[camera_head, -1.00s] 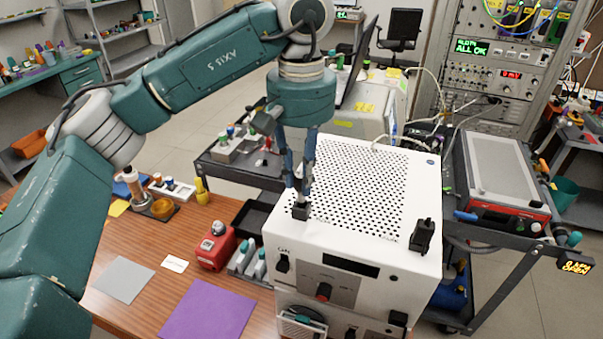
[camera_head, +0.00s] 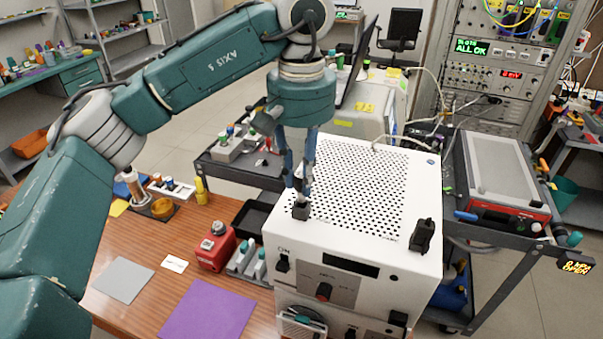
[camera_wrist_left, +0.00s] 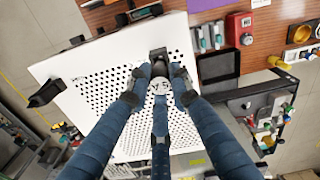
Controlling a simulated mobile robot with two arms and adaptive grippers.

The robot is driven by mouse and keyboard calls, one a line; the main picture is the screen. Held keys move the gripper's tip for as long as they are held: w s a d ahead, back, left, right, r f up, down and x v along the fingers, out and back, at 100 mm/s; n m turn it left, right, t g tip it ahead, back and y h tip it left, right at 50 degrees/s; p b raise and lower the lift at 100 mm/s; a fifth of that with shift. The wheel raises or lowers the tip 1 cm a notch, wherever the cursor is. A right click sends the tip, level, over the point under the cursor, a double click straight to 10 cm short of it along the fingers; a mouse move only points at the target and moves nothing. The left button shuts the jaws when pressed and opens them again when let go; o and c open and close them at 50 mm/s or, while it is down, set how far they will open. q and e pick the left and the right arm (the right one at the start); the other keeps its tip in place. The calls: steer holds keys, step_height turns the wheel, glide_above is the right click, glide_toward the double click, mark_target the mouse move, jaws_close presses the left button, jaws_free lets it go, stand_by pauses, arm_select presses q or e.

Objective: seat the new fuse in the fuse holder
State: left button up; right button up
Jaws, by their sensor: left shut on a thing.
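My left gripper (camera_head: 301,192) points down over the front left of a white instrument box (camera_head: 345,232) with a perforated top. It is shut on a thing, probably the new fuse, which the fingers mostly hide. A small dark block (camera_head: 301,212) is right at the fingertips on the box top; it looks like the fuse holder, but I cannot be sure. In the left wrist view the fingers (camera_wrist_left: 160,80) close in by this block (camera_wrist_left: 158,57), and a pale round spot marked V5 (camera_wrist_left: 159,87) shows between them. Whether the fuse is seated cannot be seen. My right gripper is not in view.
A black handle-like part (camera_head: 423,236) stands on the box's front right corner. A red unit (camera_head: 216,247), a purple mat (camera_head: 205,312) and a grey mat (camera_head: 123,280) lie on the wooden table left of the box. A cart (camera_head: 495,270) stands at right.

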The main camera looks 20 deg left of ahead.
arm_select(q)
steer(key=shift+f+b, duration=1.4)
steer(key=shift+f, duration=0.55)
steer(key=o, duration=1)
steer(key=shift+r, duration=0.1)
step_height(320, 180, up, 12)
steer(key=shift+f, duration=0.1)
